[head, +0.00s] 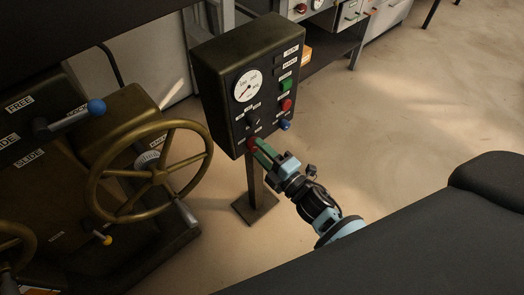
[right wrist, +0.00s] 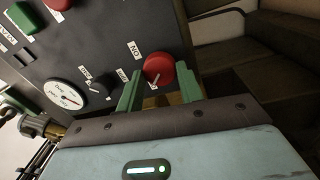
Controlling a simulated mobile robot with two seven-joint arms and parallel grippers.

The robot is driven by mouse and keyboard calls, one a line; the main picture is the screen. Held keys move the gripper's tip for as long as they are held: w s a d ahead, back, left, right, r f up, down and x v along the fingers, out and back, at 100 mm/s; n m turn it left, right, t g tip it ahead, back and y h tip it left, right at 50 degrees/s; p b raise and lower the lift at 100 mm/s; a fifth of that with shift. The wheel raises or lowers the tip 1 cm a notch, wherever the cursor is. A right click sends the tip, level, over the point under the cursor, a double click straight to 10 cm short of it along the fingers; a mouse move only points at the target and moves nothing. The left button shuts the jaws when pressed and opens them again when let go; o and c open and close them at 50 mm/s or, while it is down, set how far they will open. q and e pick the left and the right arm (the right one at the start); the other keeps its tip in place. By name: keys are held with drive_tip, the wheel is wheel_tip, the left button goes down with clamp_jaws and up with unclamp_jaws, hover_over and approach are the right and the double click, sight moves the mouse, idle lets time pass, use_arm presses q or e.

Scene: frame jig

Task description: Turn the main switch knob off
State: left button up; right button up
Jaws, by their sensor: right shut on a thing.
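The main switch knob is the round red knob (head: 252,143) at the lower left of the dark control box's front face (head: 265,85). In the right wrist view the same red knob (right wrist: 158,67) has a pale pointer line, with small white labels beside it. My right gripper (head: 262,150) reaches it from below right. Its green fingers (right wrist: 158,88) stand on either side of the knob, shut on it. In the head view the fingers partly cover the knob. My left gripper is not in view.
The box also carries a gauge (head: 248,86), a black selector (head: 253,120), a green button (head: 286,84), a red button (head: 286,105) and a blue button (head: 285,125). A brass handwheel (head: 158,177) stands close on the left.

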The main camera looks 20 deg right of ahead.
drive_tip(key=o, duration=1)
drive_tip(key=shift+s, duration=0.1)
drive_tip(key=v, duration=0.7)
drive_tip(key=shift+s+d+f, duration=0.1)
drive_tip(key=shift+s+d, duration=0.05)
drive_tip(key=shift+s, duration=0.15)
